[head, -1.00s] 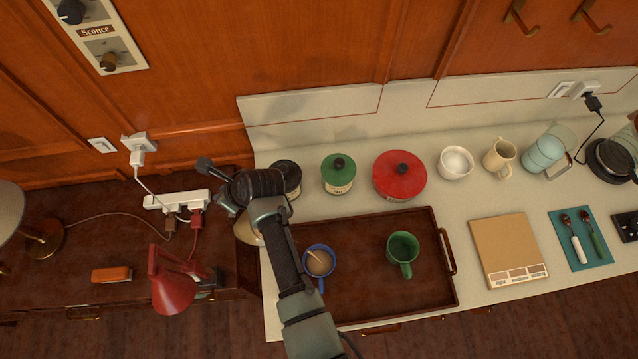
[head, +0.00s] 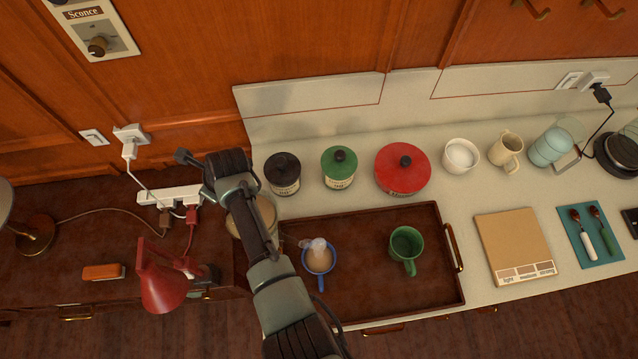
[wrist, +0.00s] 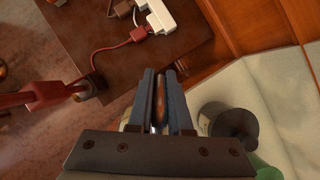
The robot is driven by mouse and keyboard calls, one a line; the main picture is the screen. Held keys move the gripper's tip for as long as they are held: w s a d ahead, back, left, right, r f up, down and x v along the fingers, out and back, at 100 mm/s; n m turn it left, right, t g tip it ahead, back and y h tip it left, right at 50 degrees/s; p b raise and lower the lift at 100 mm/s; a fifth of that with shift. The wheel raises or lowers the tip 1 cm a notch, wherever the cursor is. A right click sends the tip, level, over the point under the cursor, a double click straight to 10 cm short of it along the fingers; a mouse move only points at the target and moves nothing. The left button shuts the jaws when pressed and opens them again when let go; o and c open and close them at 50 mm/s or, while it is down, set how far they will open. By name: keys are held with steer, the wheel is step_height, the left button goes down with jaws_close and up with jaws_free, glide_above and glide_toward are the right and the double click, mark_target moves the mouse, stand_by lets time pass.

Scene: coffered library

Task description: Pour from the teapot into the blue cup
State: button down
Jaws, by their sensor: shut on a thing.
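The blue cup (head: 320,272) stands upright in the left part of the brown tray, with light brown contents and its handle toward the front. A small whitish, see-through shape shows over its rim; I cannot tell whether it is steam or liquid. A pale, cream-coloured body, apparently the teapot (head: 266,213), shows beside and under my arm, left of the tray. My arm hides most of it, and its spout is not clear. In the wrist view, my gripper (wrist: 160,100) is shut on a brown handle (wrist: 160,112), apparently the teapot's.
The tray (head: 360,308) also holds a green mug (head: 406,250). Black (head: 283,172), green (head: 339,167) and red (head: 402,170) canisters stand behind it. A red lamp (head: 160,277) and a power strip (head: 168,196) are at left. The tray's middle is clear.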

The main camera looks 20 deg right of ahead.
steer(key=shift+w+a+f+g+b, duration=0.2)
steer(key=shift+w+f, duration=0.1)
steer(key=shift+f, duration=0.25)
steer(key=shift+w+a+f+g+b, duration=0.15)
steer(key=shift+w+f, duration=0.15)
steer(key=shift+f, duration=0.2)
steer(key=shift+r+p, duration=0.2)
steer(key=shift+p, duration=0.15)
steer(key=shift+a+f+h+b, duration=0.1)
steer(key=shift+f+h+b, duration=0.25)
steer(key=shift+b, duration=0.35)
step_height(320, 180, down, 6)
steer(key=w+a+g+h+b, duration=0.2)
steer(key=w+g+b, duration=0.1)
steer(key=b, duration=1.4)
steer(key=shift+f+b, duration=0.25)
steer(key=shift+b, duration=0.1)
steer(key=shift+g+h+b, duration=0.25)
steer(key=shift+g+b, duration=0.1)
steer(key=shift+b, duration=0.05)
